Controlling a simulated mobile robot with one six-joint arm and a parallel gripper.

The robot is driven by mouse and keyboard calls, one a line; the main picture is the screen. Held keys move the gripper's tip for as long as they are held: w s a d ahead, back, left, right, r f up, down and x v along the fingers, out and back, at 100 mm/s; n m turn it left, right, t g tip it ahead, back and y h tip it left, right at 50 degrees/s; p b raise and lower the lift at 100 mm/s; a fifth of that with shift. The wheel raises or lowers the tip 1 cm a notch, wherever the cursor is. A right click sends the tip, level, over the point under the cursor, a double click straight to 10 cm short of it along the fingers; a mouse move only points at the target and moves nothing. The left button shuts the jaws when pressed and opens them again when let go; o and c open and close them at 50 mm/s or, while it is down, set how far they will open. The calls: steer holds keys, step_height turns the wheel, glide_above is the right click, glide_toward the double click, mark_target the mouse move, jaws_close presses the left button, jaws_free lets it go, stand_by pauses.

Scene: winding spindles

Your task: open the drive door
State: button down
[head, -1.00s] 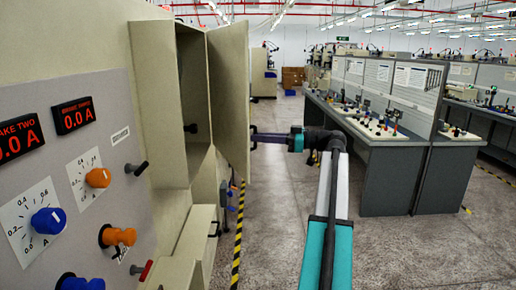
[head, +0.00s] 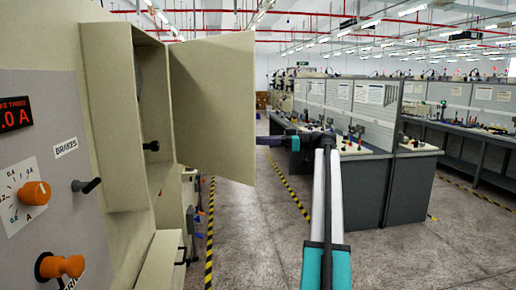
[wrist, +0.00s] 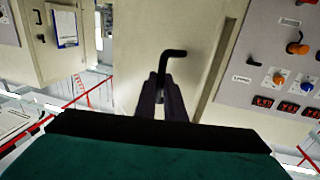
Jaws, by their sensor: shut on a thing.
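The drive door (head: 215,105) is a beige panel, standing open from its tall beige cabinet (head: 97,140) in the head view. Its inner face shows, and the cabinet's interior is exposed. In the wrist view the door's outer face (wrist: 130,50) fills the middle. A black bent handle (wrist: 174,53) stands on it. My gripper (wrist: 161,97) is shut on the handle's lower part, its dark fingers on either side. In the head view my gripper (head: 265,141) reaches behind the door's free edge, so its fingertips and the handle are hidden there.
A grey panel with knobs (head: 35,192) and red displays is at the left. A lower beige box (head: 160,262) juts out below the cabinet. Grey workbenches (head: 350,190) stand to the right. Open floor with yellow-black tape (head: 210,235) lies between.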

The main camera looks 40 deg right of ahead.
steer(key=shift+w+d+r, duration=0.2)
steer(key=shift+w+d, duration=0.5)
steer(key=shift+d, duration=0.05)
steer(key=c, duration=2.3)
jaws_free()
steer(key=o, duration=0.4)
steer(key=shift+w+a+f, duration=0.1)
steer(key=shift+w+f, duration=0.1)
steer(key=shift+w, duration=0.15)
steer(key=shift+o, duration=0.2)
steer(key=p+v, duration=0.3)
steer(key=v, duration=1.1)
steer(key=shift+s, duration=0.3)
